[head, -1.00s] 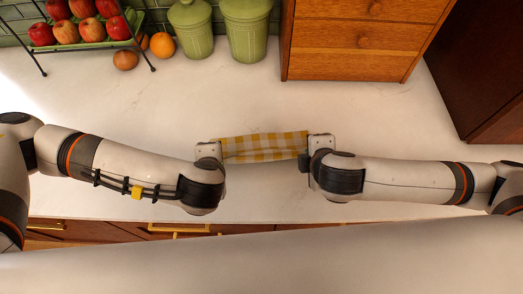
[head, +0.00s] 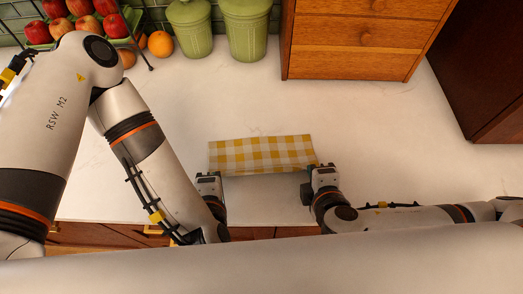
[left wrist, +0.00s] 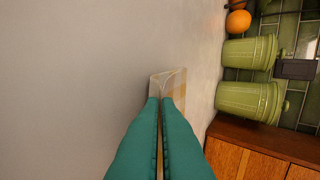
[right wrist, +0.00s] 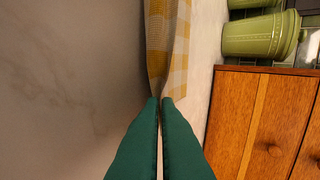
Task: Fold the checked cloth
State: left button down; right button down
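The yellow-and-white checked cloth (head: 262,153) lies as a wide band on the pale counter, its near edge between my grippers. My left gripper (head: 211,174) is at its near left corner. In the left wrist view its teal fingertips (left wrist: 166,100) are close together on a pale piece of cloth (left wrist: 168,82). My right gripper (head: 320,166) is at the near right corner. In the right wrist view its fingertips (right wrist: 160,100) close on the corner of the cloth (right wrist: 166,45). The layers inside the fold are hidden.
Wooden drawers (head: 355,38) and two green canisters (head: 248,28) stand at the back. A rack of apples (head: 85,25) and an orange (head: 161,44) are at the back left, partly behind my left arm. The counter (head: 390,120) around the cloth is clear.

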pick_arm(q)
jog(key=c, duration=1.3)
grip_release()
pick_arm(e)
jog(key=c, duration=1.3)
grip_release()
